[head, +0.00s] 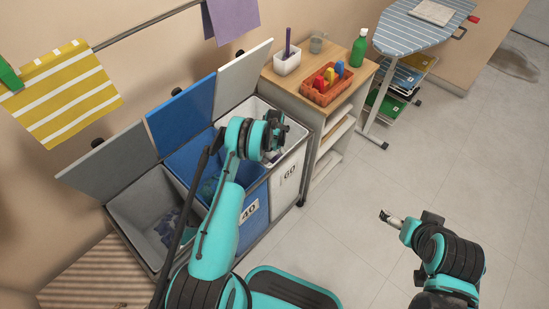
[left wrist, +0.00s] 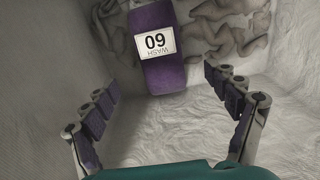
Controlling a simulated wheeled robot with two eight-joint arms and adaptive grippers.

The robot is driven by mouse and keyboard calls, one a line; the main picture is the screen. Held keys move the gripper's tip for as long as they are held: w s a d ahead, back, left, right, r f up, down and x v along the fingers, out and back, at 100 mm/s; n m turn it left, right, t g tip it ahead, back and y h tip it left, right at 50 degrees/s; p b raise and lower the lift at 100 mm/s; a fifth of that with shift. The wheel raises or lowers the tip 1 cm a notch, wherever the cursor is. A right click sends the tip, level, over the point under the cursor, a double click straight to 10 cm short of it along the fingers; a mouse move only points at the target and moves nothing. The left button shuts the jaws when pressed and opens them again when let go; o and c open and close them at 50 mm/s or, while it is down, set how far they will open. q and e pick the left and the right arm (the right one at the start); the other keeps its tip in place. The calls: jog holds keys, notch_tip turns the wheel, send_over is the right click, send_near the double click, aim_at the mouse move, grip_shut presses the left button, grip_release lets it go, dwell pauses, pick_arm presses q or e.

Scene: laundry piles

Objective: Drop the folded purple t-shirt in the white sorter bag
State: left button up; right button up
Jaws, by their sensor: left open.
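The white sorter bag (head: 291,185), marked 60, is the right-hand one of three, with its lid raised. My left gripper (head: 273,145) is over its mouth. In the left wrist view the gripper (left wrist: 165,125) is open, its fingers spread and nothing between them. The folded purple t-shirt (left wrist: 160,75) shows beyond the fingertips inside the white bag, with a white label reading 60 WASH. I cannot tell whether it touches the bottom. It is hidden in the head view. My right gripper (head: 390,217) is out over the floor at the right; its jaws are too small to read.
A blue bag (head: 252,208) and a grey bag (head: 130,205) with clothes stand left of the white one. Crumpled greyish cloth (left wrist: 215,30) lies in the white bag. A wooden shelf unit (head: 330,108) stands close right. Floor at right is mostly clear.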

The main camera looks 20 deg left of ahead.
pick_arm(q)
notch_tip(320, 180, up, 23)
jog(key=d+t+p, duration=0.1)
jog(key=d+p, duration=0.2)
jog(key=s+d+r+n+t, duration=0.15)
jog(key=s+r, duration=0.25)
jog(key=r, duration=0.4)
jog(key=s+d+r+t, duration=0.1)
jog(key=s+d+r, duration=0.1)
jog(key=s+r, duration=0.45)
jog(key=s+d+r+n+t, duration=0.15)
jog(key=s+d+r, duration=0.25)
jog(key=s+r, duration=0.6)
jog(key=s+d+f+t, duration=0.1)
jog(key=s+f+t, duration=0.1)
jog(key=s, duration=0.9)
jog(key=shift+s+d+f+n, duration=0.35)
jog(key=shift+d+f+n, duration=0.05)
jog(key=shift+f, duration=0.1)
jog(key=shift+f+b, duration=0.1)
jog(key=shift+b, duration=0.2)
